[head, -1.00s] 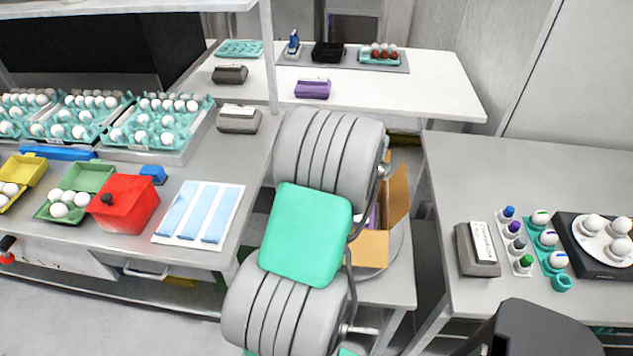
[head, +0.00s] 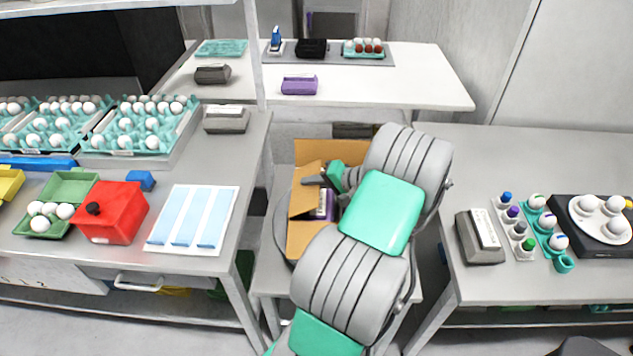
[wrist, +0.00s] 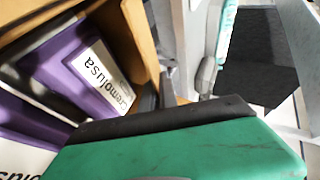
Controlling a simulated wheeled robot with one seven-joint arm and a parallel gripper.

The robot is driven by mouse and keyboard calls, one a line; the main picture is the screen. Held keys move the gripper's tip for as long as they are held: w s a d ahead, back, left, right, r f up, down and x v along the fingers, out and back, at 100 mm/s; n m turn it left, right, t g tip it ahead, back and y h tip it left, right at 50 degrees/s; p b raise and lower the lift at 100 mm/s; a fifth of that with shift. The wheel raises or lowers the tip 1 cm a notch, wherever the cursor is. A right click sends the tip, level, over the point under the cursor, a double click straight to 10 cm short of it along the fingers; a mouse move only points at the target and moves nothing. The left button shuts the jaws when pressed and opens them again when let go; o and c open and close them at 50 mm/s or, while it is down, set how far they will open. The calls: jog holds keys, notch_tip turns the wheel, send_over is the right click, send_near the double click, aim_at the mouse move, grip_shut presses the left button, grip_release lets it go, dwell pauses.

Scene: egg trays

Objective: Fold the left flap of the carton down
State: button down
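The cardboard carton (head: 306,238) stands open on a low surface between the tables, partly behind my arm. Its back flap (head: 318,150) stands up. A tan panel at its left side, seemingly the left flap (head: 303,202), lies just below my gripper (head: 318,181). Purple packs (head: 324,204) are inside. My gripper is over the carton's left part, its dark fingertips pointing left; I cannot tell whether they touch the flap. In the wrist view, labelled purple packs (wrist: 85,65) and a cardboard wall (wrist: 137,38) show beyond my green gripper housing and a dark finger.
The left table (head: 255,150) holds egg trays, a red box (head: 112,212) and a blue-striped sheet (head: 192,218). The right table (head: 500,160) holds a grey device (head: 480,237) and egg holders. A white table (head: 420,80) is behind. The carton sits in the gap.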

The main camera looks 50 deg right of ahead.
jog(key=c, duration=1.6)
grip_release()
jog(key=shift+c, duration=0.2)
jog(key=v, duration=0.7)
jog(key=shift+s+r+b, duration=0.15)
jog(key=shift+s+b, duration=0.2)
jog(key=shift+c, duration=0.5)
